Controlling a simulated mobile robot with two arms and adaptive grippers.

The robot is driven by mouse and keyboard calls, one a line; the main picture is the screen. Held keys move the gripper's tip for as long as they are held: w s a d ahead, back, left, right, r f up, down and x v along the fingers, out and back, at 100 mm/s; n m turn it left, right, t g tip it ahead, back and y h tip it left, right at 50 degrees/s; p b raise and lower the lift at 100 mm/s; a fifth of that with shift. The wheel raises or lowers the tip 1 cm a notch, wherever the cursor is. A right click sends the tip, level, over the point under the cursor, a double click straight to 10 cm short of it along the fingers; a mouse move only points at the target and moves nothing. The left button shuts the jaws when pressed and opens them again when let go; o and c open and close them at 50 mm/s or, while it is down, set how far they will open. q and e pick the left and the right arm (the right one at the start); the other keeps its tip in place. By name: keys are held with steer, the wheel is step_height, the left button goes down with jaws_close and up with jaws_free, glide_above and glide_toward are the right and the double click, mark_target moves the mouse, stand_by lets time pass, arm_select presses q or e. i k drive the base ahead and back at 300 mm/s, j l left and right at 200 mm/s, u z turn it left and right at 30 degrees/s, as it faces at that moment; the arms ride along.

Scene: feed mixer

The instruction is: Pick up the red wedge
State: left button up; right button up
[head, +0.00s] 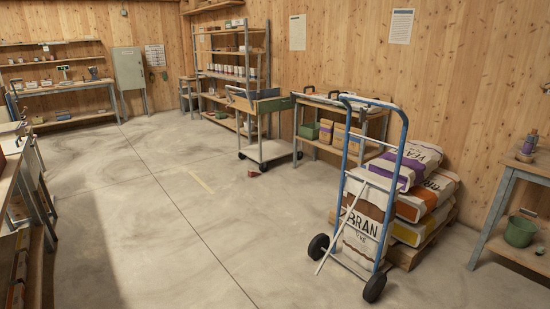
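A small red object (253,173), which looks like the red wedge, lies on the concrete floor. It is in the middle distance, close to the lower shelf and wheels of the grey wheeled cart (266,151). It is too small in the head view to make out its exact shape, or whether it touches a wheel. Neither of my grippers is in view.
A blue hand truck (401,150) with a bran sack (362,228) stands at front right, before a pallet of stacked sacks (418,205). Benches line the left side and the right edge. The floor (170,215) between me and the cart is open.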

mark_target(252, 174)
steer(key=i+u, duration=0.2)
steer(key=i, duration=0.3)
steer(key=i+u, duration=0.25)
steer(key=i, duration=0.25)
steer(key=i+l+u, duration=0.2)
steer(key=i, duration=0.3)
steer(key=i+l+u, duration=0.25)
steer(key=i, duration=0.2)
steer(key=i+z, duration=0.1)
steer(key=i, duration=0.35)
steer(key=i+j+z, duration=0.1)
steer(key=i, duration=0.35)
steer(key=i+j+z, duration=0.1)
steer(key=i, duration=0.4)
steer(key=i+j+z, duration=0.1)
steer(key=i+j, duration=0.2)
steer(key=i, duration=0.15)
steer(key=i+l+z, duration=0.25)
steer(key=i+z, duration=0.15)
steer(key=i, duration=0.3)
steer(key=i+z, duration=0.4)
steer(key=i, duration=0.35)
steer(key=i+j+z, duration=0.2)
steer(key=i+z, duration=0.2)
steer(key=i, duration=0.3)
